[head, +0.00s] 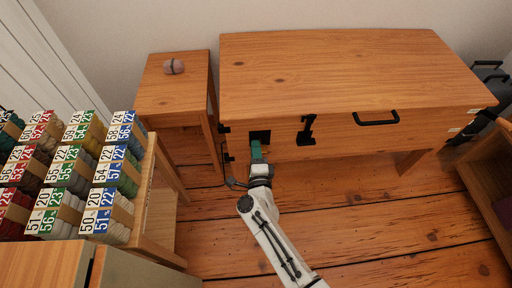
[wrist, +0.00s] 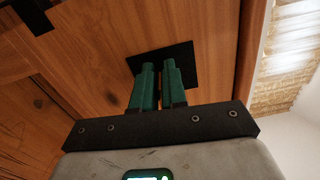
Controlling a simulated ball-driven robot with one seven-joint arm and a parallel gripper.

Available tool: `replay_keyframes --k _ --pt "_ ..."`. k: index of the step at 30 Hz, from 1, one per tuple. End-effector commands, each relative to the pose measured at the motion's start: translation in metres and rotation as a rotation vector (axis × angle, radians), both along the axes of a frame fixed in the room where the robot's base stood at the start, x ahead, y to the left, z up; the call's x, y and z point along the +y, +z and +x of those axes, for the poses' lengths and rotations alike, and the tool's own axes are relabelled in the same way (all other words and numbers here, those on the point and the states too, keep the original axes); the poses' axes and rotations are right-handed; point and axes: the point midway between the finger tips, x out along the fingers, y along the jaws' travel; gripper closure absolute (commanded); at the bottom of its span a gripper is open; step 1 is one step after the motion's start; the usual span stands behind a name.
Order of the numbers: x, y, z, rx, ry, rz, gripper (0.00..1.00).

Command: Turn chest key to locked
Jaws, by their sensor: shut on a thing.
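The wooden chest (head: 330,75) stands against the wall with its lid down. A square black lock plate (head: 261,134) sits on the left of its front; it also shows in the wrist view (wrist: 184,53). My gripper (head: 256,146) has green fingers reaching to this plate. In the wrist view my gripper (wrist: 158,68) has its fingertips close together in front of the plate, with a narrow gap between the fingers. It is shut on the chest key at the plate. The key itself is hidden by the fingertips, so its angle cannot be told.
A black hasp (head: 307,130) and a black handle (head: 376,119) are on the chest front. A small side table (head: 160,95) with a grey-pink object (head: 174,66) stands left. A rack of yarn (head: 75,175) is at the near left.

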Motion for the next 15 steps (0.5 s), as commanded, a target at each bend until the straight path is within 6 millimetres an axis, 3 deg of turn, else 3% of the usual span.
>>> replay_keyframes --k 15 --pt "0.0006 -0.0037 -0.0008 0.004 0.002 -0.096 1.00"
